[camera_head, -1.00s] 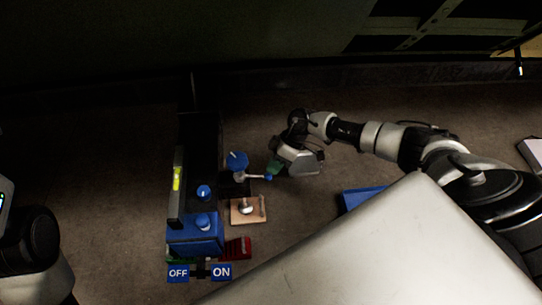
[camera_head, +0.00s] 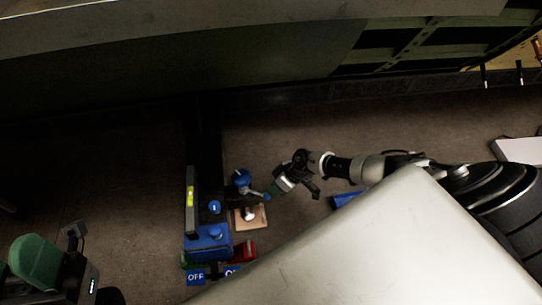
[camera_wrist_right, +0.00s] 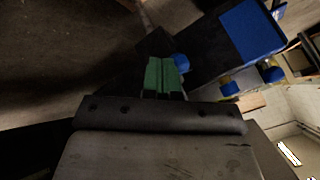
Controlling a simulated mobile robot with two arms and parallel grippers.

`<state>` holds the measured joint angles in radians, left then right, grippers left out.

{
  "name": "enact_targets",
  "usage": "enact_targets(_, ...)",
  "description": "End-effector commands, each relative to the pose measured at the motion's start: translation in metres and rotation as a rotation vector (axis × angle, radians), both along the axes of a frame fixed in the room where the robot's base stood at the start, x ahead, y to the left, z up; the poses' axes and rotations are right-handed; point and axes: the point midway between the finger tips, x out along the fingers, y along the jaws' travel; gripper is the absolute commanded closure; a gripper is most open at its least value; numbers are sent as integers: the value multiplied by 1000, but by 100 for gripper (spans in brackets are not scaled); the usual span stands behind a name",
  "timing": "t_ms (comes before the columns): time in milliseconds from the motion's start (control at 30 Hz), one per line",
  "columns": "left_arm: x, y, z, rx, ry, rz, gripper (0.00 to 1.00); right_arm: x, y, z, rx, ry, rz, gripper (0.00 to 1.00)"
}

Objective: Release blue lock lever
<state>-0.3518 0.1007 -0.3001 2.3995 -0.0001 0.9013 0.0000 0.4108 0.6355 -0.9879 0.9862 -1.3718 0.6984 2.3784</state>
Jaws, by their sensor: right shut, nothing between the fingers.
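A dark fixture (camera_head: 205,150) stands left of centre in the head view. On its right side is a blue hexagonal knob (camera_head: 242,177), with a pale lever arm ending in a small blue tip (camera_head: 266,196). My right gripper (camera_head: 276,191) has its green fingers together, at or beside this tip; contact cannot be told. In the right wrist view the green fingers (camera_wrist_right: 163,76) are shut and empty, with a blue knob end (camera_wrist_right: 182,63) just beside them. My left gripper (camera_head: 58,250) is at the lower left, away from the fixture; its jaw state is unclear.
Two round blue knobs (camera_head: 214,207) sit on the fixture beside a yellow-marked strip (camera_head: 190,196). A tan plate (camera_head: 256,218), a red part (camera_head: 244,249) and an OFF label (camera_head: 196,277) are near its front. A white panel of mine covers the lower right.

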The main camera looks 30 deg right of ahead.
Motion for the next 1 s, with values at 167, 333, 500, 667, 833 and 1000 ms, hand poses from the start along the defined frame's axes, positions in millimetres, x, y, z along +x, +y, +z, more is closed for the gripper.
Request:
enact_targets(167,26,-5,7,62,189,11,45,-4,3,3,1,2,-43,100)
enact_targets(333,60,-11,-8,148,468,26,45,-7,6,4,1,1,-85,100)
enact_targets(500,85,-12,-31,227,733,40,45,-10,8,3,1,1,-125,100)
enact_targets(667,99,-11,-58,292,969,50,45,-13,11,3,1,2,-164,100)
enact_targets(833,104,-7,-88,356,1206,60,45,-16,14,3,1,1,-205,100)
enact_targets(1000,100,-1,-117,413,1434,68,45,-19,18,3,2,2,-248,100)
